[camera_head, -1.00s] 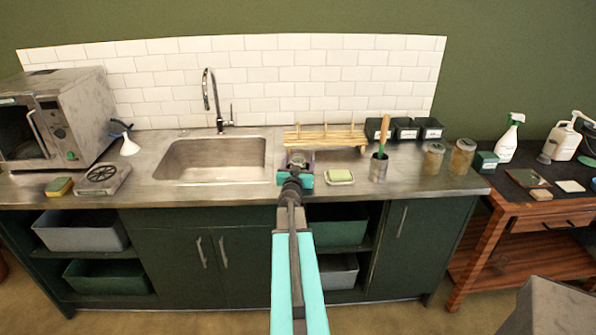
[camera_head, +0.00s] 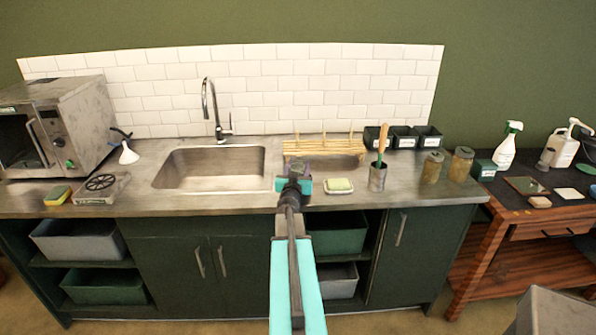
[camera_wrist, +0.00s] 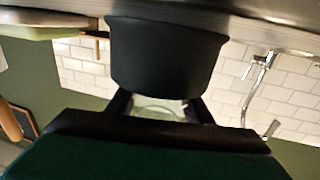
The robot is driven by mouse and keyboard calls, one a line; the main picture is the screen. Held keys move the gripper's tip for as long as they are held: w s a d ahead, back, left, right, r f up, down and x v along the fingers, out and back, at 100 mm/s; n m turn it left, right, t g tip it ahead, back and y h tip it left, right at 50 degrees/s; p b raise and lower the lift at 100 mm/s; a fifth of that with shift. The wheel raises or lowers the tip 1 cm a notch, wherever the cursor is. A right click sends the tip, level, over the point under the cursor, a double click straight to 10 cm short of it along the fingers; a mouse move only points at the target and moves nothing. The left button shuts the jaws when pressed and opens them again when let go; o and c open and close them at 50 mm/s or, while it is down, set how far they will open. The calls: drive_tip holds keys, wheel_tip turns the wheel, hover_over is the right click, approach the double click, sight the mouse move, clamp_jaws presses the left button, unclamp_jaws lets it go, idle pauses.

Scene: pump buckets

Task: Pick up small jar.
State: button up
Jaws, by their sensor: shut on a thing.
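My gripper (camera_head: 296,178) is at the counter's front part, right of the sink and left of the soap dish. It is shut on a small, dark greyish jar (camera_head: 300,168), mostly hidden by the gripper in the head view. In the wrist view a pale, glassy part of the jar (camera_wrist: 160,106) shows between the two dark fingers. A large black rounded shape (camera_wrist: 165,55) fills the middle above it; I cannot tell if it belongs to the jar. Whether the jar touches the counter is hard to tell.
A soap dish (camera_head: 338,186) is close on the right, and a wooden rack (camera_head: 325,150) stands behind. The sink (camera_head: 210,170) is left.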

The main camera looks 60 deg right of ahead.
wheel_tip(320, 180, up, 27)
drive_tip(key=p, duration=1.2)
idle(0.5)
drive_tip(key=shift+r, duration=1.95)
drive_tip(key=m+b, duration=0.1)
drive_tip(key=m, duration=1.1)
drive_tip(key=m+b, duration=0.2)
drive_tip(key=m, duration=1)
drive_tip(key=m+b, duration=0.2)
drive_tip(key=m, duration=1)
drive_tip(key=shift+f, duration=0.25)
